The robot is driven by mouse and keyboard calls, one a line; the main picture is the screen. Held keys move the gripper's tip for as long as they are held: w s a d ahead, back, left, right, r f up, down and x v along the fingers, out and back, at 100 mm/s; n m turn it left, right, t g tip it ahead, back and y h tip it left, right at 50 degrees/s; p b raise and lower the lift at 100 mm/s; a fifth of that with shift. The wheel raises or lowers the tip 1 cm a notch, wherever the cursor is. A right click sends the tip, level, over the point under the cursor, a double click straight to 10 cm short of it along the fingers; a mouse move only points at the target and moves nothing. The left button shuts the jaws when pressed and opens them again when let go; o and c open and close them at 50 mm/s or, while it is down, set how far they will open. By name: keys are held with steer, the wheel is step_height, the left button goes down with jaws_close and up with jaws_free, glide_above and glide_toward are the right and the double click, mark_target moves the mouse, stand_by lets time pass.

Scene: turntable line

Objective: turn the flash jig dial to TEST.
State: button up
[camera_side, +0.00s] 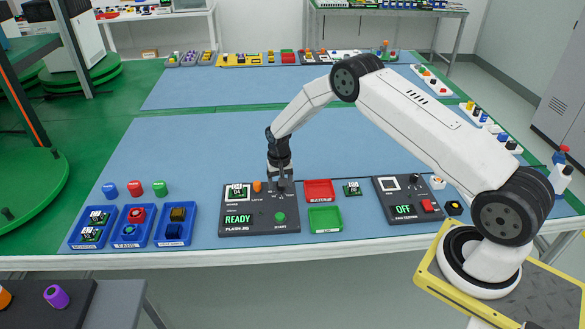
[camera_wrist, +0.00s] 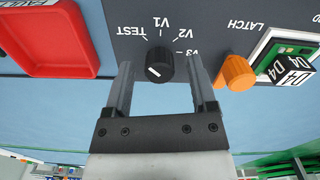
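The flash jig (camera_side: 235,215) is a dark box on the blue table; its display reads READY. Its dial (camera_wrist: 160,65) is a black round knob with a white mark on its lower left part. TEST, V1, V2 and V3 are printed around the dial; I cannot tell surely which one the mark selects. My gripper (camera_wrist: 161,85) is open, with one finger on each side of the dial and a gap on both sides.
An orange latch knob (camera_wrist: 236,73) stands close beside the right finger, by a green board (camera_wrist: 290,62) marked D4. A red tray (camera_side: 319,190) and a green tray (camera_side: 325,219) lie right of the jig. A green START button (camera_side: 280,217) is on the jig's front.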

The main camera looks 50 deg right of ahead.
steer(key=shift+r, duration=3.9)
steer(key=shift+s+a+r, duration=0.2)
steer(key=shift+a+r, duration=0.05)
steer(key=shift+r, duration=0.2)
steer(key=s+a+r+n+t, duration=0.1)
steer(key=s+a+r+n, duration=0.4)
steer(key=s+r, duration=0.55)
steer(key=s+a+r+n, duration=0.1)
steer(key=s+a, duration=0.1)
steer(key=s, duration=0.5)
steer(key=s+a+r+n+t, duration=0.1)
steer(key=s+a, duration=0.2)
steer(key=s, duration=0.5)
steer(key=shift+s+t, duration=0.15)
steer(key=shift+t, duration=0.15)
